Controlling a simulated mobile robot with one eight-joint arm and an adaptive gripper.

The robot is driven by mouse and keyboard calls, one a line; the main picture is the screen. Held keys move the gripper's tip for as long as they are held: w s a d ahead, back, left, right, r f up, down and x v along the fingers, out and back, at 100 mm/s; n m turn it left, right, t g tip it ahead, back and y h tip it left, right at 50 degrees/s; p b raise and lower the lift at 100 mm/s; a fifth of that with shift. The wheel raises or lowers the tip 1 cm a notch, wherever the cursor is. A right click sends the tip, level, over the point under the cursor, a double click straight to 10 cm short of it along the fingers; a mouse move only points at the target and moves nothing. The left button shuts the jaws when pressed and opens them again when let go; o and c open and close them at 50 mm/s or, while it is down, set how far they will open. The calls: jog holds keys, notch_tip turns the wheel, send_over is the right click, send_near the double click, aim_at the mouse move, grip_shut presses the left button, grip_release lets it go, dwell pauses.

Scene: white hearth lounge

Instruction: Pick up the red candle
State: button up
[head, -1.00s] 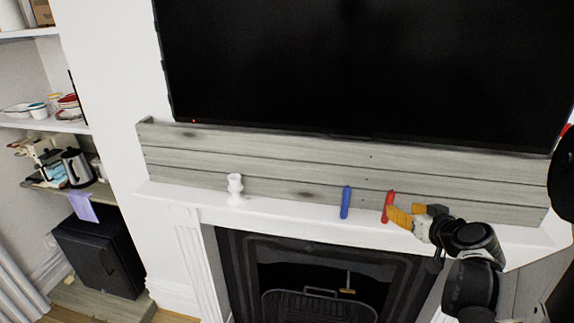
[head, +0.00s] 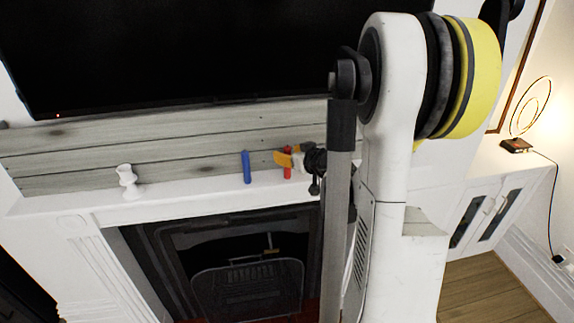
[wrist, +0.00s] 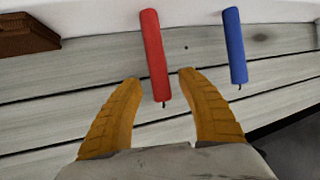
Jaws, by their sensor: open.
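The red candle (head: 287,168) stands on the white mantel shelf, partly hidden by my gripper in the head view. In the wrist view, which is upside down, the red candle (wrist: 155,55) has its wick end between the two orange fingertips. In the head view my gripper (head: 287,158) is at the candle's upper part. The blue candle (head: 246,167) stands to its left and lies outside the right finger in the wrist view (wrist: 234,47).
A white candle holder (head: 128,182) stands farther left on the mantel shelf (head: 190,188). Grey boards back the shelf, with a dark television (head: 170,50) above and a fireplace (head: 245,260) below. A brown object (wrist: 25,33) shows at the wrist view's upper left.

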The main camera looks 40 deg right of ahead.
jog(key=shift+w, duration=0.1)
jog(key=c, duration=1)
grip_shut()
jog(key=shift+r, duration=0.15)
